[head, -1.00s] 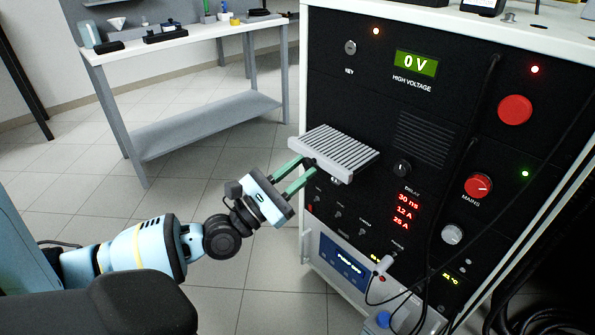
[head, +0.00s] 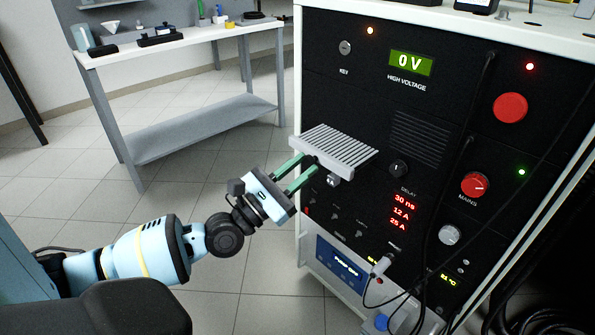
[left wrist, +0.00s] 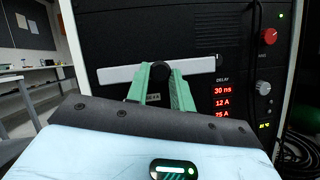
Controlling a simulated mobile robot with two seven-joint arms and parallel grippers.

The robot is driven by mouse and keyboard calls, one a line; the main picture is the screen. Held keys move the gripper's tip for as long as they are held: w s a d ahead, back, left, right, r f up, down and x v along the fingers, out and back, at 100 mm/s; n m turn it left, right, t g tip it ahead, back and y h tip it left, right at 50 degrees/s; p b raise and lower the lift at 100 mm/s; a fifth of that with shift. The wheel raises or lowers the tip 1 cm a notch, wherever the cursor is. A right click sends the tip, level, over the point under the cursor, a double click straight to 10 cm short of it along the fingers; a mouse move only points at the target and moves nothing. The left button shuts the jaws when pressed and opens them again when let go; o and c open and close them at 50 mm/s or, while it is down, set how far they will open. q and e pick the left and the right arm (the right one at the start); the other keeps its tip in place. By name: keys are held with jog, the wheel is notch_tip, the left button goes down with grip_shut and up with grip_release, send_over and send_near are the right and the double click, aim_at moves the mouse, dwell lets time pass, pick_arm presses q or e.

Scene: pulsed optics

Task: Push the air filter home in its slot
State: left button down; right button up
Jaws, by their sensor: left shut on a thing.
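The air filter (head: 336,150) is a light grey ribbed panel with a plain front bar. It juts out from the left part of the black cabinet front, below the key switch. My left gripper (head: 311,166) is shut on the filter's dark knob, at the middle of its front bar. In the left wrist view the green fingers close around the round dark knob, with the filter's bar (left wrist: 115,75) behind them. The slot is hidden behind the filter, so I cannot tell how far in it sits. My right gripper is not in view.
A grey workbench (head: 180,50) stands at the back left, with open tiled floor between.

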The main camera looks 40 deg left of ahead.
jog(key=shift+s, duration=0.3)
